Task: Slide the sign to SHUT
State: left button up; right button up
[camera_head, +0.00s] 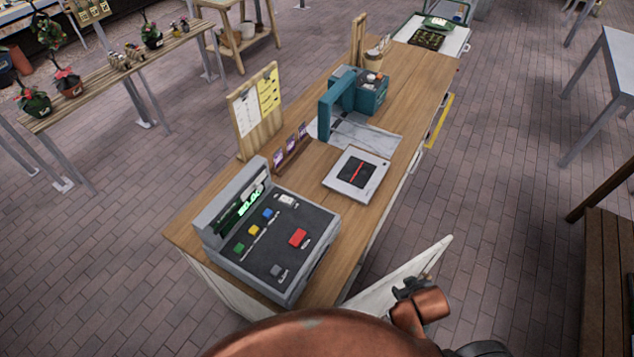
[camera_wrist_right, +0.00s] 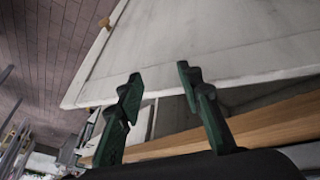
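I cannot make out a sign reading SHUT in either view. My right gripper (camera_head: 408,287) is low at the front side of the counter, beside a white open door panel (camera_head: 385,291). In the right wrist view my right gripper (camera_wrist_right: 159,82) has its two dark green fingers spread apart with nothing between them. The white panel (camera_wrist_right: 225,45) shows beyond the fingertips; I cannot tell whether they touch it. My left gripper is not in view.
The wooden counter (camera_head: 405,88) holds a cash register (camera_head: 270,235), a flat square device (camera_head: 357,174), a teal machine (camera_head: 340,104) and an upright wooden board with papers (camera_head: 256,108). A bench (camera_head: 608,285) stands at right. Brick floor (camera_head: 490,200) between them is clear.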

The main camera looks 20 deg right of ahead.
jog(key=w+d+r+n+t+h, duration=0.1)
jog(key=w+r+n+t, duration=0.2)
jog(key=w+r, duration=0.35)
jog(key=w+d+r+n+t+h, duration=0.1)
jog(key=w+r+n+t, duration=0.2)
jog(key=w, duration=0.6)
jog(key=w+a+r+n+t+y, duration=0.2)
jog(key=w+a+r+n+t, duration=0.5)
jog(key=w+a+r+n, duration=0.35)
jog(key=w+a+r+n+t+y, duration=0.1)
jog(key=w+a+r+n+y, duration=0.2)
jog(key=a+r+n+y, duration=0.55)
jog(key=n+g+y, duration=0.6)
jog(key=n, duration=1.2)
send_near(261, 188)
jog(key=w, duration=0.1)
jog(key=x, duration=0.4)
jog(key=p+x, duration=0.1)
jog(key=x, duration=0.3)
jog(key=shift+a+f, duration=0.1)
jog(key=shift+a, duration=0.25)
jog(key=shift+s, duration=0.1)
jog(key=shift+c, duration=0.6)
